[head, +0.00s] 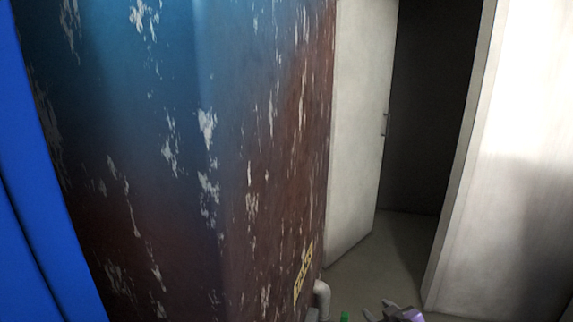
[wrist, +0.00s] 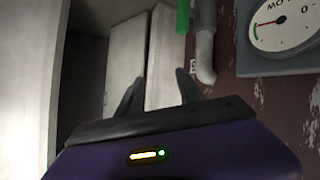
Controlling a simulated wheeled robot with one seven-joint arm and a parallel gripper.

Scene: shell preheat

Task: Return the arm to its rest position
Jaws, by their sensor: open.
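My gripper (head: 390,312) shows at the bottom edge of the head view, purple and dark, partly cut off by the frame. In the wrist view its two dark fingers (wrist: 158,92) stand apart with nothing between them. It is open and empty. It hangs in front of the doorway area, to the right of the rusty tank. The rest of my arm is hidden below the head view.
A tall blue and rust-brown peeling tank (head: 200,150) fills the left. A grey pipe (head: 321,298) and a green part (head: 345,316) are near its base. A dial gauge (wrist: 282,22) shows in the wrist view. A pale door (head: 358,120) stands open beside a dark doorway (head: 430,120).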

